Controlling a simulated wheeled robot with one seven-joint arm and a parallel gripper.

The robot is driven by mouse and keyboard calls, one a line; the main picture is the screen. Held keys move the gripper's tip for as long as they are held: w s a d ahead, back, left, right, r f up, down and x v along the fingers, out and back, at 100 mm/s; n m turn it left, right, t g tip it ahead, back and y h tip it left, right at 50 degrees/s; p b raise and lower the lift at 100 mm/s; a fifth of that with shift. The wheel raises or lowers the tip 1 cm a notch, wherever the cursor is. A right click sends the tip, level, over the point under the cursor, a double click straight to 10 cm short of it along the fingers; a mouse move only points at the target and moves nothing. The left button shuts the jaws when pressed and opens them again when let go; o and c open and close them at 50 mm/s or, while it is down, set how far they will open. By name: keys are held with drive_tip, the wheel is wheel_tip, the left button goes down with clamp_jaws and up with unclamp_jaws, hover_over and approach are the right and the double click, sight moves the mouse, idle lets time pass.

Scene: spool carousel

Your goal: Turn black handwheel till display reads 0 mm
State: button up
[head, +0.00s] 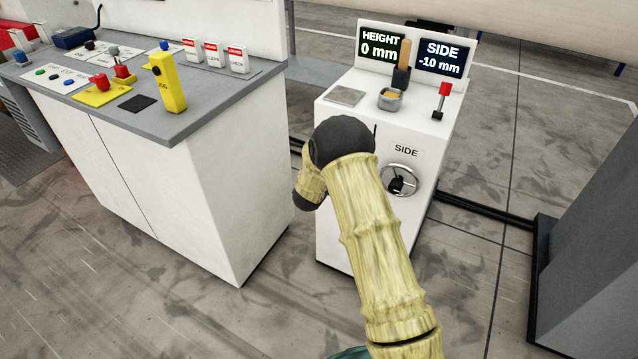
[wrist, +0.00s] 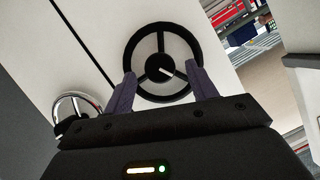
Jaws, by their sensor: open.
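The black handwheel (wrist: 133,61) has three spokes and sits on a white panel in the wrist view. My arm hides it in the head view. My gripper (wrist: 163,78) is open, its two fingers on either side of the wheel's lower part. I cannot tell whether they touch the rim. The HEIGHT display (head: 380,48) reads 0 mm and the SIDE display (head: 443,58) reads -10 mm, both on the white cabinet (head: 340,205). A chrome handwheel (head: 414,168) is under a SIDE label; a chrome wheel also shows at the wrist view's left (wrist: 72,97).
A red-topped lever (head: 440,100), a grey cup (head: 390,99) and a wooden-handled tool (head: 403,62) are on the cabinet top. A control desk (head: 205,112) with a yellow pendant (head: 168,84) stands left.

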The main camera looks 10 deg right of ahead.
drive_tip(key=v, duration=1.5)
drive_tip(key=shift+a, duration=0.1)
drive_tip(key=s+d+r+n+g+y, duration=0.2)
drive_tip(key=s+d+n+g, duration=0.1)
drive_tip(key=s, duration=0.6)
drive_tip(key=s+d+r+n+g+y, duration=0.2)
drive_tip(key=s+n+g, duration=0.15)
drive_tip(key=s, duration=0.45)
drive_tip(key=s+d+r+n+g+y, duration=0.2)
drive_tip(key=s+d+n+g, duration=0.15)
drive_tip(key=s, duration=0.55)
wheel_tip(320, 180, up, 19)
drive_tip(key=p, duration=1.9)
drive_tip(key=shift+a, duration=0.5)
drive_tip(key=shift+r, duration=0.1)
drive_tip(key=shift+w, duration=0.1)
